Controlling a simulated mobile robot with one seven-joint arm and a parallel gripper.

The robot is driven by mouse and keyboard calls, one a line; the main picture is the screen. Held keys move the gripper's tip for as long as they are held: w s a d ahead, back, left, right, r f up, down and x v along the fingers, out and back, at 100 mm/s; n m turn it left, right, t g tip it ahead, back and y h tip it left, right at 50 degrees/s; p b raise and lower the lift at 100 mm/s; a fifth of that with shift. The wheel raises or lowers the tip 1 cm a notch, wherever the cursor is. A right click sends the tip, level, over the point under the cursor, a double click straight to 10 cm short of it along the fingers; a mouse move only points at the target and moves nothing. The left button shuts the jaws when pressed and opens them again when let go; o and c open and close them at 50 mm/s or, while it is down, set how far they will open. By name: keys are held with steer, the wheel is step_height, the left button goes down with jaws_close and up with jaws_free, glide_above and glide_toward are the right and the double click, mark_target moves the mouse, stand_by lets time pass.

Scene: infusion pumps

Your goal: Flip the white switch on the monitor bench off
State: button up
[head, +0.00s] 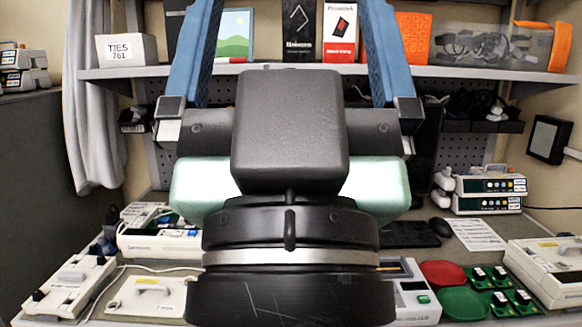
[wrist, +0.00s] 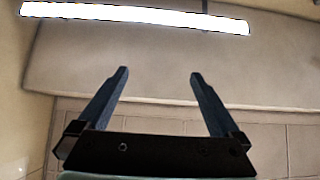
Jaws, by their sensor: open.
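My gripper (head: 290,8) points upward in front of the shelves in the head view, with its two blue fingers spread wide and nothing between them. In the wrist view, my gripper (wrist: 158,73) is open and empty against the ceiling and upper wall. The bench (head: 520,228) stretches behind and below my arm and carries several pumps and devices. I cannot make out a white switch in either view. My arm and wrist hide the middle of the bench. My gripper is well above the bench top.
A shelf (head: 470,73) with boxes runs behind my fingers. A white pump (head: 160,243) stands at left and stacked pumps (head: 488,186) at right. A red disc (head: 443,273), a green disc (head: 463,303) and green boards (head: 500,290) lie at front right. A grey partition (head: 35,190) rises at left.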

step_height(320, 180, up, 9)
steer(key=p, duration=0.7)
